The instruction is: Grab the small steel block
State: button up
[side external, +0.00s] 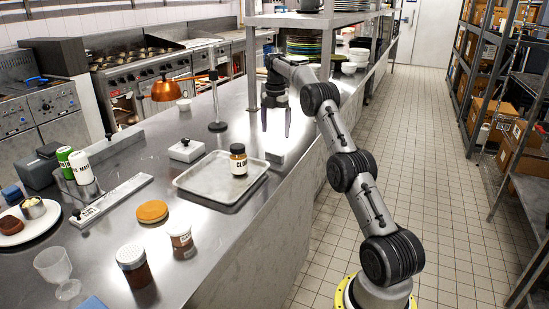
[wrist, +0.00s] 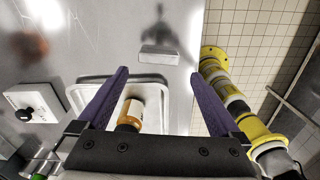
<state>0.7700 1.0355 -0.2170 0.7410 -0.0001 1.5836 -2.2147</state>
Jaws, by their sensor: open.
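The small steel block (side external: 275,157) sits on the steel counter, just beyond the tray's corner and close to the counter's aisle edge. In the wrist view the block (wrist: 158,54) lies flat between the lines of my fingers, a little past their tips. My gripper (side external: 276,129) hangs above the counter with its fingers pointing down, apart from the block. The fingers are open and empty, and in the wrist view my gripper (wrist: 160,73) shows both purple fingers spread wide.
A metal tray (side external: 190,181) holding a labelled jar (side external: 238,160) lies beside the block. A white box with a black knob (side external: 186,150) and a heat lamp (side external: 166,90) stand left of it. A shelf (side external: 305,20) with plates rises behind my gripper.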

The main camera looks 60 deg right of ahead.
aim_at(274, 152)
jog(key=f, duration=0.9)
jog(key=shift+w+a, duration=0.1)
jog(key=shift+a, duration=0.15)
jog(key=shift+c, duration=0.3)
jog(key=shift+r, duration=0.1)
jog(key=c, duration=1.4)
